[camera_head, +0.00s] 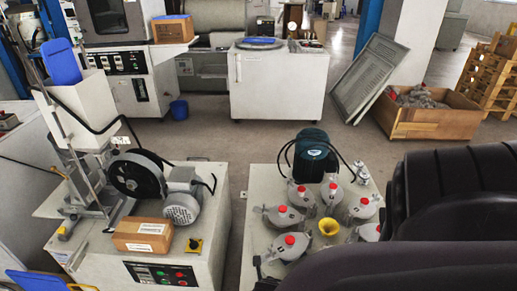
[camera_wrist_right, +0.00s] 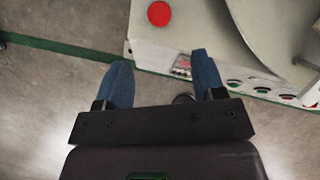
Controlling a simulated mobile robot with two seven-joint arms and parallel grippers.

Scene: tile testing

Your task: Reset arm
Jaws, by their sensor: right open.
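My right gripper (camera_wrist_right: 162,85) shows in the right wrist view with its two blue fingers spread apart and nothing between them. It is above the floor, beside the edge of a white machine cabinet (camera_wrist_right: 160,56) with a red knob on top. In the head view my right arm fills the lower right and hides part of the tile testing table (camera_head: 236,238); its gripper does not show there. My left gripper is in neither view.
A motor machine (camera_head: 181,207) and a cardboard box (camera_head: 143,235) stand on the left bench. A wooden crate (camera_head: 425,123) is at the back right. Floor between the benches is clear.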

